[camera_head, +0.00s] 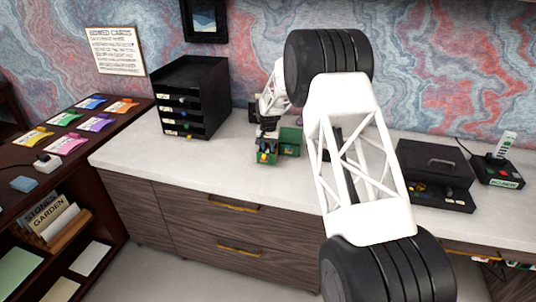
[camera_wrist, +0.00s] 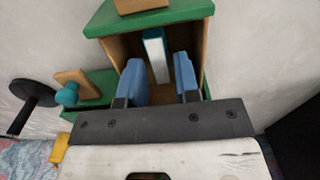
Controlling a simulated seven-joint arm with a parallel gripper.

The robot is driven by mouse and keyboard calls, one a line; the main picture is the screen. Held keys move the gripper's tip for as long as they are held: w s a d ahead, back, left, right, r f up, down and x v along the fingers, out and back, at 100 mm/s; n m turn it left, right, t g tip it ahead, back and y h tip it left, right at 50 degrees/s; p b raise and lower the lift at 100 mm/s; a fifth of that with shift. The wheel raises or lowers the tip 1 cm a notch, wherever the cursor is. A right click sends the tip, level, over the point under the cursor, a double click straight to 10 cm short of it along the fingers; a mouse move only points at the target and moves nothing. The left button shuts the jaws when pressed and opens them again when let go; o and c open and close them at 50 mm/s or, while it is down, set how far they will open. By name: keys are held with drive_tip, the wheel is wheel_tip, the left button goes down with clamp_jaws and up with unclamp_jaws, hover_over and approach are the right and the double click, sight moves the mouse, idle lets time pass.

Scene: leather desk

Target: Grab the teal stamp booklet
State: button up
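The teal stamp booklet (camera_wrist: 153,36) shows in the wrist view as a thin upright piece with a teal edge and white side, standing inside an open compartment of a small green and tan wooden box (camera_wrist: 103,20). My gripper (camera_wrist: 158,63) has its two blue fingers apart at the compartment's mouth, one on each side of the booklet, with gaps visible. The booklet's far end is hidden inside. In the head view the green box (camera_head: 289,138) stands on the white counter below my wrist, and the booklet cannot be made out.
A teal knob (camera_wrist: 67,95) and a black round-ended piece (camera_wrist: 33,94) lie left of the fingers. A black drawer unit (camera_head: 193,95) stands left of the box on the counter (camera_head: 225,165). A dark lidded case (camera_head: 434,160) is to the right.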

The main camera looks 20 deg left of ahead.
drive_tip(key=shift+f, duration=1.3)
clamp_jaws()
